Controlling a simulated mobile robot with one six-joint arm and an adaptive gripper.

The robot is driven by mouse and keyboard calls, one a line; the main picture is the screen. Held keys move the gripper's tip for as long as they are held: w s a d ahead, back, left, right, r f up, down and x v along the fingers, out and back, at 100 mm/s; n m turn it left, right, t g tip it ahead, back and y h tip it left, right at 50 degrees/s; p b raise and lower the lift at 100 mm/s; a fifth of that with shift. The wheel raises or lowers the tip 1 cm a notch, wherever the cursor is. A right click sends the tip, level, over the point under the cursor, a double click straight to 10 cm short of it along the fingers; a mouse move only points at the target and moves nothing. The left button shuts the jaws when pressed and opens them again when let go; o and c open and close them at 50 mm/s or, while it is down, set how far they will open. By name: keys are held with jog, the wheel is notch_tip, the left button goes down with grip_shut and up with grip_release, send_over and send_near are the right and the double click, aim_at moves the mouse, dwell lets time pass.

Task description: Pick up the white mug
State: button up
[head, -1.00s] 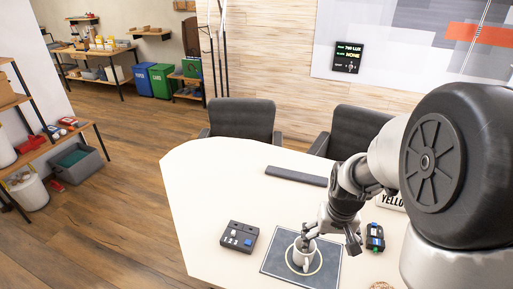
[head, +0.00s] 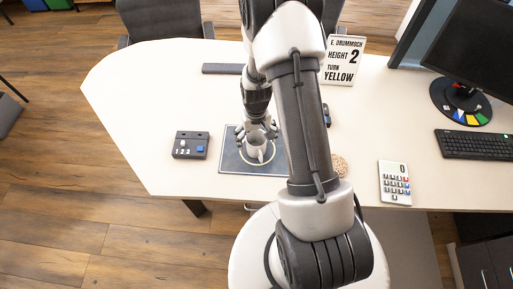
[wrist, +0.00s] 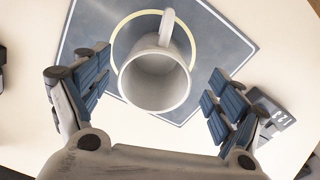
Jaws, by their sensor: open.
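The white mug (head: 257,146) stands upright on a dark grey mat (head: 232,162) with a pale ring printed on it. In the wrist view the mug (wrist: 152,82) is empty, with its handle toward the top of the picture, and the mat (wrist: 213,45) lies under it. My gripper (head: 256,130) is at the mug, pointing down from above. In the wrist view my gripper (wrist: 158,95) is open, one padded finger on each side of the mug, with a visible gap on both sides. My arm hides part of the mat's right side in the head view.
A button box marked 1 2 3 (head: 191,145) lies left of the mat. A dark bar (head: 222,69) lies behind. A sign (head: 343,62), a calculator (head: 394,183), a round brown item (head: 340,165), a keyboard (head: 474,144) and a monitor (head: 474,50) are to the right. The table's left is clear.

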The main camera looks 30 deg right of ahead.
jog(key=f, duration=0.2)
jog(key=f+b, duration=0.1)
jog(key=f, duration=0.1)
jog(key=f+b, duration=0.1)
jog(key=f, duration=0.1)
jog(key=shift+w+d+f, duration=0.15)
jog(key=shift+d+f, duration=0.1)
jog(key=shift+f, duration=0.1)
jog(key=shift+r, duration=0.1)
jog(key=shift+c, duration=0.4)
jog(key=c, duration=1.3)
jog(key=shift+r, duration=0.1)
